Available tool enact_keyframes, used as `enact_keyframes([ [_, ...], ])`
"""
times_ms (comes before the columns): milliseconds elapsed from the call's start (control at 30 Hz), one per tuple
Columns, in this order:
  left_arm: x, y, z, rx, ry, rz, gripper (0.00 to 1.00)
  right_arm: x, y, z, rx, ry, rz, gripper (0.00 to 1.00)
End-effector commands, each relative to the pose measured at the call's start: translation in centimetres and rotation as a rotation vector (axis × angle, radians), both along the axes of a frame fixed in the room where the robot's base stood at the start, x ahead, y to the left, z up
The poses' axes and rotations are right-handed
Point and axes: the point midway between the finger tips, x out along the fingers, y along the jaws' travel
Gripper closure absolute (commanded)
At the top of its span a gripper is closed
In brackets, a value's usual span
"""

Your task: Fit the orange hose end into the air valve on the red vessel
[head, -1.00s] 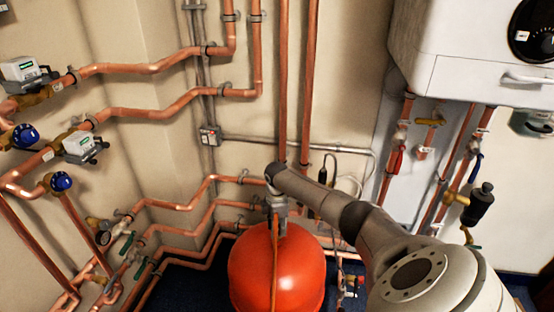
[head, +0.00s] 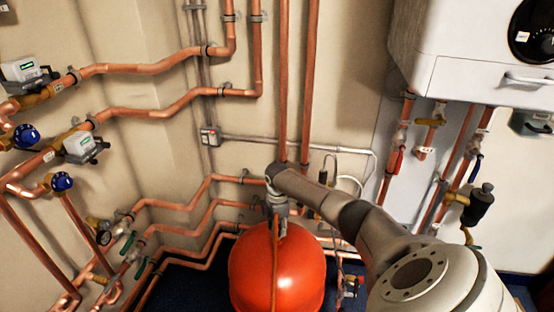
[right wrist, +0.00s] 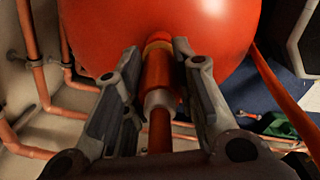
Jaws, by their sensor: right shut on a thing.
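The red vessel (head: 290,265) is round and stands low in the middle of the head view. It also fills the top of the right wrist view (right wrist: 215,25). My right gripper (head: 280,222) reaches down over the vessel's upper part. In the right wrist view its fingers (right wrist: 160,85) are shut on the orange hose end (right wrist: 157,68), which has a yellow band and a pale collar. The hose end's tip points at the vessel and overlaps it in the picture; I cannot tell whether they touch. The air valve is not clearly visible. The orange hose (head: 275,265) hangs across the vessel's front.
Copper pipes (head: 190,205) run along the wall left of and behind the vessel. A white boiler (head: 470,60) hangs at the upper right, with valves below it. A small red-handled fitting (head: 350,285) sits right of the vessel.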

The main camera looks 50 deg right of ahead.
Motion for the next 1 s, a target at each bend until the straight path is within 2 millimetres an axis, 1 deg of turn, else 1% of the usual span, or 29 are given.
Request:
enact_keyframes([
  [567, 0.0, 0.0, -0.8, 0.000, -0.001, 0.000, 0.60, 0.0, 0.0, -1.2, 0.000, 0.000, 0.000, 1.00],
  [867, 0.0, 0.0, -0.8, 0.001, 0.000, 0.000, 0.60, 0.0, 0.0, -1.2, 0.000, -0.001, 0.000, 1.00],
  [900, 0.0, 0.0, -0.8, 0.001, 0.000, 0.000, 0.60, 0.0, 0.0, -1.2, 0.000, -0.001, 0.000, 0.72],
  [1000, 0.0, 0.0, -0.8, 0.001, 0.000, 0.000, 0.60, 0.0, 0.0, -1.2, 0.000, -0.001, 0.000, 0.59],
])
